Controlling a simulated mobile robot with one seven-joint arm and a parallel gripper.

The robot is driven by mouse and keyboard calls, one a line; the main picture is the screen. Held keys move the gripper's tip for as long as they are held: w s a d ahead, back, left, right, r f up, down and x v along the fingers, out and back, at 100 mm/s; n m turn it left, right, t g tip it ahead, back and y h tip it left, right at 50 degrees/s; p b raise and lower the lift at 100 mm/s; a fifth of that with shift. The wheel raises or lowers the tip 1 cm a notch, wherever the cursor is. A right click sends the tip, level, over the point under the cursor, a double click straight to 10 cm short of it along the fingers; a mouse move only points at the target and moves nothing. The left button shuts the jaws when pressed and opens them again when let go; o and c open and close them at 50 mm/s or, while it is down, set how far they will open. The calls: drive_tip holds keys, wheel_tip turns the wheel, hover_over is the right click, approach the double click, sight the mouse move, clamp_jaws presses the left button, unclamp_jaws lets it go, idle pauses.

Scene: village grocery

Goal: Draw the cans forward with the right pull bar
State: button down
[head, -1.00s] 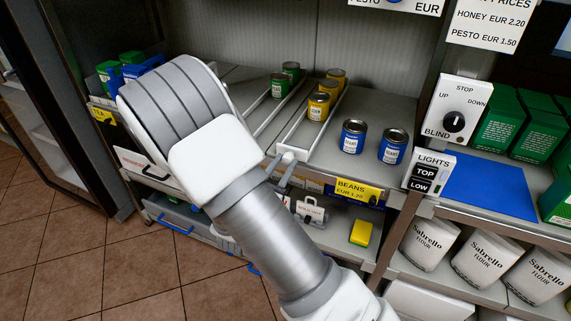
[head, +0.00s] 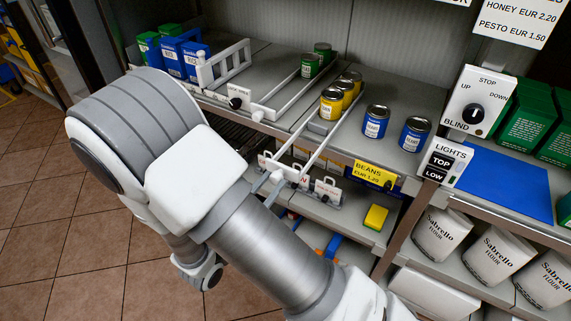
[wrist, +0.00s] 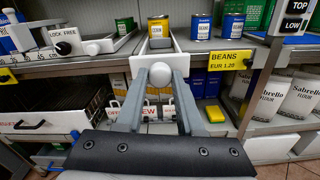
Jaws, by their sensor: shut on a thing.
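The right pull bar (head: 318,153) is a white frame that sticks out past the front edge of the middle shelf. Yellow cans (head: 331,104) stand in a row inside it on the shelf; the front one (wrist: 158,27) also shows in the wrist view. A white round knob (wrist: 160,73) is at the bar's front end. My gripper (wrist: 160,78) is shut on this knob, one grey finger on each side. In the head view my arm hides most of the gripper.
Two blue cans (head: 376,121) stand right of the bar. The floor at left is clear.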

drive_tip(key=shift+v, duration=2.5)
drive_tip(key=c, duration=0.5)
unclamp_jaws()
drive_tip(key=shift+s, duration=0.1)
drive_tip(key=p+v, duration=0.2)
drive_tip(key=v, duration=1.5)
drive_tip(key=shift+s+a, duration=0.1)
drive_tip(key=shift+a, duration=0.05)
